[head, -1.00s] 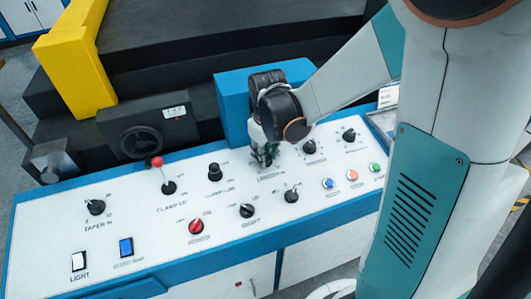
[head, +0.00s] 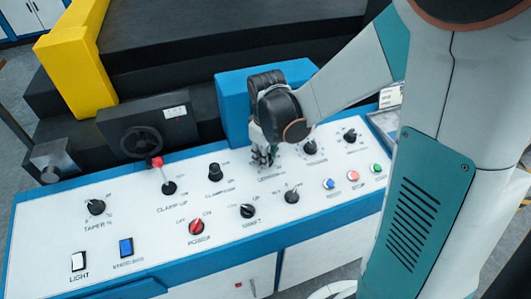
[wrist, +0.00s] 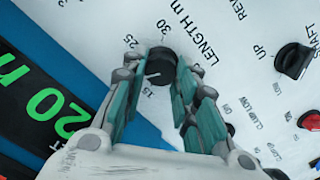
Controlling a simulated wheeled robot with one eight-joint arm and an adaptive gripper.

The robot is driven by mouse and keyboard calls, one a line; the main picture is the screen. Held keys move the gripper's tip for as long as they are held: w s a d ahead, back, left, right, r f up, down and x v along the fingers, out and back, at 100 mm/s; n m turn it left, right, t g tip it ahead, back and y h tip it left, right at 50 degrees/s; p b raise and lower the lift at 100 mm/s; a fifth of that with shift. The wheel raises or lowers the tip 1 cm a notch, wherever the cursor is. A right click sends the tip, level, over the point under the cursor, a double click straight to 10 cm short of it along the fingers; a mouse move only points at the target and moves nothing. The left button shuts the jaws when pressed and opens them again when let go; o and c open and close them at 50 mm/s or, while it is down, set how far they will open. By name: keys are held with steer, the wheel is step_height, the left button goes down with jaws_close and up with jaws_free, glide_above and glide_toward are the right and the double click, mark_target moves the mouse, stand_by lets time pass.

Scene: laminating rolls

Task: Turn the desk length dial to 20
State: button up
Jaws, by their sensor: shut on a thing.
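The length dial (wrist: 160,62) is a black round knob with a white pointer line, on the white panel in the wrist view. Labels 25, 30, 15 and "LENGTH m" show around it. The pointer line faces left, between the 15 and 25 marks; the 20 label on the panel is hidden, apparently behind a finger. My gripper (wrist: 158,70) has its fingers on both sides of the dial, shut on it. In the head view my gripper (head: 263,157) points down at the panel's back edge and hides the dial. A dark display (wrist: 45,105) shows a green "20 m", partly cut off.
The control panel (head: 100,255) carries several other knobs and buttons. A red-tipped lever (head: 157,162) stands left of my gripper, a black knob (head: 310,147) close to its right. A blue box (head: 232,105) rises just behind it.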

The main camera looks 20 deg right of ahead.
steer(key=o, duration=1.1)
steer(key=shift+c, duration=0.2)
step_height(320, 180, up, 12)
steer(key=s, duration=0.1)
steer(key=shift+s+a, duration=0.2)
steer(key=shift+s, duration=0.15)
steer(key=shift+s, duration=0.1)
